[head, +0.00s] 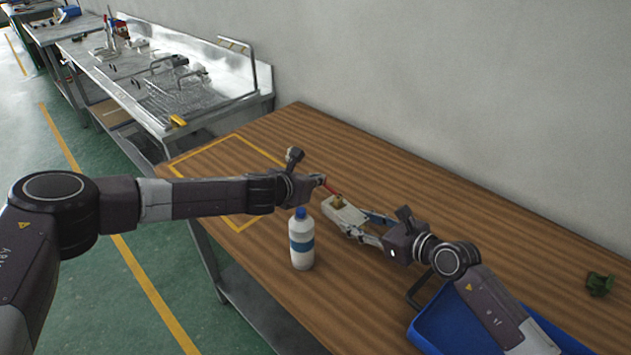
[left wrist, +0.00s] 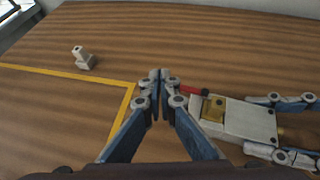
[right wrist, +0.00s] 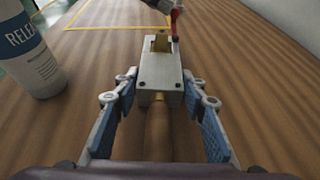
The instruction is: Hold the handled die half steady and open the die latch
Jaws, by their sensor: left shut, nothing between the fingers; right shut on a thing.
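The die (head: 345,212) is a pale metal block with a brass insert; it also shows in the left wrist view (left wrist: 250,120). A brown handle (right wrist: 158,130) extends from it in the right wrist view. My right gripper (right wrist: 159,84) is shut on the handled die half, its fingers against both sides of the block. The red latch lever (left wrist: 193,91) sticks out at the die's far end and also shows in the right wrist view (right wrist: 174,25). My left gripper (left wrist: 160,76) is shut and empty, its tips close beside the lever; contact cannot be told.
A white bottle (head: 301,242) with a blue cap stands in front of the left gripper. A blue tray (head: 428,325) lies under my right arm. A green object (head: 600,284) lies far right.

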